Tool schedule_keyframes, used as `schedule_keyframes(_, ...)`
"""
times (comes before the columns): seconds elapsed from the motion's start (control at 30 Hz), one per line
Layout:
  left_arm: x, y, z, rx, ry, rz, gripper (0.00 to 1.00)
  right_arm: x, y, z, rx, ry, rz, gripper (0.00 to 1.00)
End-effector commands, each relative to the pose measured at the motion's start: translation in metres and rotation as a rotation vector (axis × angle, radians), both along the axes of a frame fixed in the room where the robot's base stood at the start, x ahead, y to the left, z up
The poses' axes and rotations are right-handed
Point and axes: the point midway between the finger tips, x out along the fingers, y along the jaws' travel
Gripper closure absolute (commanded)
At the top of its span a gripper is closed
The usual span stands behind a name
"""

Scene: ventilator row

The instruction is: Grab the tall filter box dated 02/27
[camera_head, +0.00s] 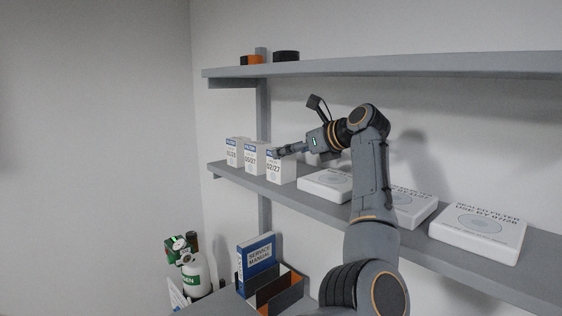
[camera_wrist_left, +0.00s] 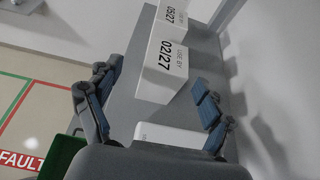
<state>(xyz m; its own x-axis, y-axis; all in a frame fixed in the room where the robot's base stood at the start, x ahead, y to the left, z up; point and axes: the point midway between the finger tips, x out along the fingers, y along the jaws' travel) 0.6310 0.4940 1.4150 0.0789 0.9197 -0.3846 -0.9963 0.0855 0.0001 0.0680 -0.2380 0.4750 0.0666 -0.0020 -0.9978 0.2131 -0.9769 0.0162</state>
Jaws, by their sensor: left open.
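The tall white filter box marked 02/27 (camera_head: 281,172) stands upright at the right end of a row of tall boxes on the lower shelf. It also shows in the left wrist view (camera_wrist_left: 162,62). Beside it on the left stand the box marked 05/27 (camera_head: 253,158) and another tall box (camera_head: 235,151), whose date is hard to read. My left gripper (camera_head: 284,151) is open at the upper part of the 02/27 box, partly covering it. In the left wrist view its fingers (camera_wrist_left: 157,77) lie to either side of that box; contact cannot be told. My right gripper is out of view.
Flat white filter boxes (camera_head: 478,233) lie along the lower shelf (camera_head: 420,244) to the right, one close below my gripper. The upper shelf (camera_head: 400,66) runs overhead. A blue service manual (camera_head: 256,262) and a green-and-white cylinder (camera_head: 196,275) stand below.

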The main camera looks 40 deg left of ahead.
Motion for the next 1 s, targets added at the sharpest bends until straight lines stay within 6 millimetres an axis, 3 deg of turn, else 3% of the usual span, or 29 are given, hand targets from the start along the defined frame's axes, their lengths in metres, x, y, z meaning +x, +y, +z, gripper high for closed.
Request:
schedule_keyframes(0.17, 0.001, 0.008, -0.003, 0.000, 0.000, 0.000, 0.19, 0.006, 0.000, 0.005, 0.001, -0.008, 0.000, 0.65)
schedule_keyframes(0.37, 0.006, 0.027, -0.009, 0.001, 0.002, 0.002, 0.19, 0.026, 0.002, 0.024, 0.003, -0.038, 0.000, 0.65)
schedule_keyframes(0.57, 0.010, 0.051, -0.022, 0.001, 0.001, 0.002, 0.19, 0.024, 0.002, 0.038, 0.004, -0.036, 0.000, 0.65)
schedule_keyframes(0.8, 0.011, 0.053, -0.025, 0.001, -0.001, 0.000, 0.19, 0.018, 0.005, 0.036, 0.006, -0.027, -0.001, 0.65)
schedule_keyframes(1.0, 0.011, 0.053, -0.025, 0.001, -0.001, 0.000, 0.60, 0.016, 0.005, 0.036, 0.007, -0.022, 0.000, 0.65)
